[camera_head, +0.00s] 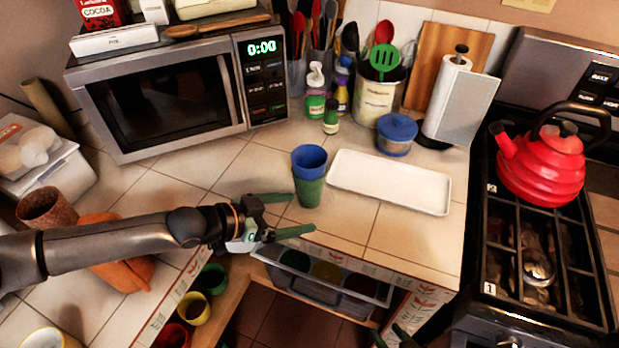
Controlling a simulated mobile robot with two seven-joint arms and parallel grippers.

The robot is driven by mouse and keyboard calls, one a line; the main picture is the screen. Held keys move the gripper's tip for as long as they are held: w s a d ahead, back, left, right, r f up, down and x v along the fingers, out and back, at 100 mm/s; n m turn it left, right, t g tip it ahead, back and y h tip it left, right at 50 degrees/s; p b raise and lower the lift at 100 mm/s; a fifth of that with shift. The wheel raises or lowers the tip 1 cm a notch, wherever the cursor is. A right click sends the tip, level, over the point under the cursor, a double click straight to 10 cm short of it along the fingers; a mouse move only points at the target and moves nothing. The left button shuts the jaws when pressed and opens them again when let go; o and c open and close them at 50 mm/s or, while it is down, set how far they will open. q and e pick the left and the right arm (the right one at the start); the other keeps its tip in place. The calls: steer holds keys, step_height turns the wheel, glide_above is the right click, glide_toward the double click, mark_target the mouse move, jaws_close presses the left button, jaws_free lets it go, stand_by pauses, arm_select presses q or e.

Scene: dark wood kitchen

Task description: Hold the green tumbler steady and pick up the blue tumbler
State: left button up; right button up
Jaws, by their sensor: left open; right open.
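The blue tumbler (309,157) sits nested in the top of the green tumbler (309,192). The stack stands upright on the tiled counter in front of the microwave. My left gripper (302,213) is open, with its two green-tipped fingers pointing right toward the lower part of the green tumbler. It looks empty, and whether a finger touches the tumbler is unclear. My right gripper (391,335) shows only its fingertips at the bottom edge; it is open and low, well apart from the tumblers.
A white tray (390,182) lies right of the tumblers. A small green-capped bottle (331,116) and a blue-lidded container (396,134) stand behind. An open drawer (330,290) with several cups is below the counter edge. A red kettle (541,168) is on the stove.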

mark_target(298, 193)
arm_select(q)
steer(key=shift+n+t+y, duration=0.3)
steer(key=shift+y, duration=0.1)
steer(key=w+a, duration=0.1)
steer(key=a, duration=0.1)
steer(key=w+a+r, duration=0.1)
steer(key=w+a, duration=0.1)
steer(key=shift+r, duration=0.2)
steer(key=shift+w+a, duration=0.25)
steer(key=shift+w, duration=0.05)
steer(key=shift+w+d+f, duration=0.15)
steer(key=shift+d+f, duration=0.05)
steer(key=shift+d, duration=0.1)
steer(key=b+x, duration=0.3)
steer(key=x, duration=0.4)
steer(key=shift+f, duration=0.2)
steer(key=shift+b+x, duration=0.6)
steer(key=shift+x, duration=0.3)
arm_select(e)
steer(key=shift+w+f, duration=0.15)
steer(key=shift+f, duration=0.9)
steer(key=shift+w+f, duration=0.15)
steer(key=shift+f, duration=0.9)
arm_select(q)
steer(key=shift+r, duration=0.15)
steer(key=c, duration=0.8)
steer(key=shift+c, duration=0.2)
arm_select(e)
steer(key=shift+c, duration=0.2)
